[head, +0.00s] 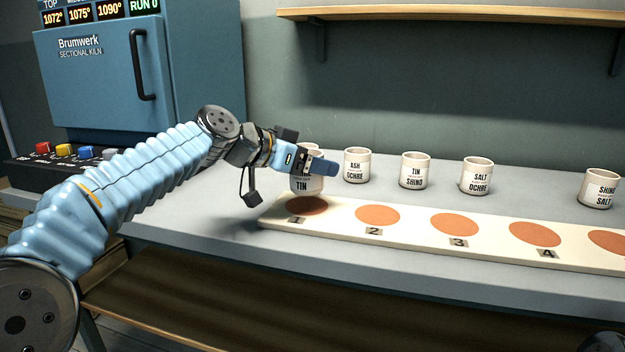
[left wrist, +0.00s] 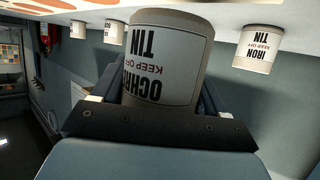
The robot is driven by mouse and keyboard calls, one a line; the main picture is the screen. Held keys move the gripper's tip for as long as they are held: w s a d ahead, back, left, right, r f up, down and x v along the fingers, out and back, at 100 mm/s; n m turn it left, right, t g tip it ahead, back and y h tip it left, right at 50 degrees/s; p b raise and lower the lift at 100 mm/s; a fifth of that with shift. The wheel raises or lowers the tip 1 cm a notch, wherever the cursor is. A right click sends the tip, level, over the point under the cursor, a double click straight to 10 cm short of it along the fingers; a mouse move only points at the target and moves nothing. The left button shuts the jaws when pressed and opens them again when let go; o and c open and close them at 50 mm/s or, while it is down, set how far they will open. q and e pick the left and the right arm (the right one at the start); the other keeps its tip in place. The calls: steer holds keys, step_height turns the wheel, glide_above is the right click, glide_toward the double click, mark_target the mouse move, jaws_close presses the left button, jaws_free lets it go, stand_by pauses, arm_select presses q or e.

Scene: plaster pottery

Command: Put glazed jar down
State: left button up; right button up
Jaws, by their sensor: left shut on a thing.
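My left gripper (head: 306,163) is shut around a white jar (head: 301,185), held upright. Its label reads "OCHRE TIN" in the left wrist view (left wrist: 160,75), where the picture is upside down; in the head view the fingers hide the upper label. The jar is at the left end of a cream board (head: 405,238), at the back edge of brown-orange spot 1 (head: 307,206). I cannot tell whether its base touches the board or hangs just above. My right gripper is not in view.
Behind the held jar stands an "IRON TIN" jar (left wrist: 258,50). Jars "ASH OCHRE" (head: 357,166), "TIN SHINO" (head: 415,171), "SALT OCHRE" (head: 477,176) and "SHINO SALT" (head: 600,189) stand behind the board. Spots 2 (head: 377,215), 3 (head: 455,224) and 4 (head: 535,233) are bare. A blue kiln (head: 115,75) is left.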

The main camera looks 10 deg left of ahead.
mark_target(313, 177)
arm_select(q)
steer(key=shift+w+f+b, duration=0.1)
steer(key=shift+f+b, duration=0.3)
steer(key=shift+f, duration=1.15)
steer(key=shift+f, duration=0.2)
steer(key=o, duration=1.1)
steer(key=shift+o, duration=0.2)
steer(key=shift+r, duration=0.15)
steer(key=shift+a+r, duration=0.1)
steer(key=shift+r, duration=0.05)
steer(key=b+v, duration=0.1)
steer(key=v, duration=1.1)
